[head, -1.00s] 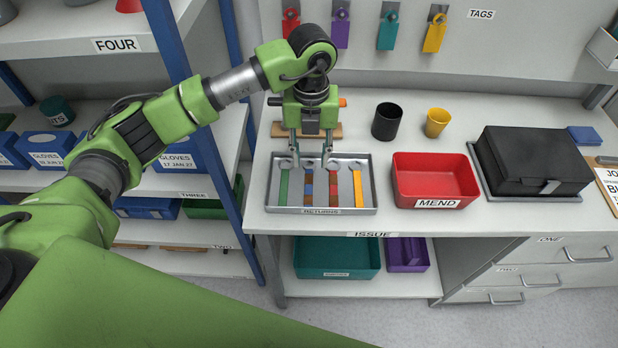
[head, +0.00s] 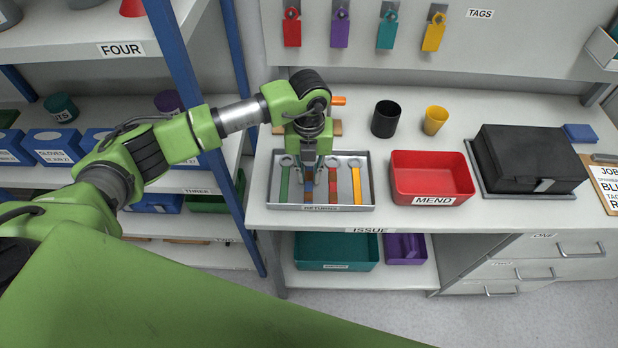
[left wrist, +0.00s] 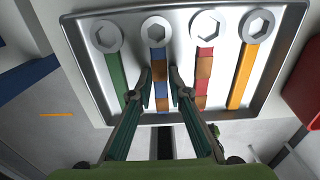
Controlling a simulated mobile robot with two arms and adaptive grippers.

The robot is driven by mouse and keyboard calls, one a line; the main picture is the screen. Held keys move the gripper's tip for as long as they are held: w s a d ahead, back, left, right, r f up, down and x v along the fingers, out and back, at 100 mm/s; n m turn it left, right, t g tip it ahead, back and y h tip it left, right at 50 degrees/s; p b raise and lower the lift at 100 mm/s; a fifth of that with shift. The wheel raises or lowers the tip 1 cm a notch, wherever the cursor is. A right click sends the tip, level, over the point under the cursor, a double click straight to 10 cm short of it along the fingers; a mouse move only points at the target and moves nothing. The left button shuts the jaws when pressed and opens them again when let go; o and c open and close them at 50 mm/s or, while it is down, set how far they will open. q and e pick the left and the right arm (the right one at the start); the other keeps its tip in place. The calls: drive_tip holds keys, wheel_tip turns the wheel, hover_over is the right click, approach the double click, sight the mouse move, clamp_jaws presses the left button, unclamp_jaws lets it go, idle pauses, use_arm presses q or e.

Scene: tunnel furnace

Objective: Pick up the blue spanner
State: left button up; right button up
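The blue spanner (head: 308,193) lies in the grey returns tray (head: 268,198), between a green spanner (head: 284,185) and a red one (head: 333,187). In the left wrist view the blue spanner (left wrist: 158,56) has a grey ring head and brown patches on its handle. My left gripper (head: 312,180) points down over it and hides part of it in the head view. In the left wrist view the fingertips (left wrist: 161,78) stand on either side of the handle, partly open, with small gaps showing. My right gripper is not in view.
An orange spanner (head: 357,185) lies at the tray's right end. A red MEND bin (head: 432,157) stands right of the tray; a black cup (head: 386,119) and a yellow cup (head: 435,120) stand behind. A blue shelf post (head: 239,90) is close on the left.

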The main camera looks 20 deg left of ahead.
use_arm(q)
clamp_jaws()
drive_tip(key=shift+r, duration=0.1)
drive_tip(key=shift+w+r, duration=0.1)
drive_tip(key=shift+r, duration=0.4)
drive_tip(key=s+d+r+b, duration=0.2)
drive_tip(key=s+r, duration=0.4)
drive_tip(key=s+d+r+b, duration=0.3)
drive_tip(key=s+r, duration=0.3)
drive_tip(key=s, duration=0.1)
drive_tip(key=shift+d, duration=0.35)
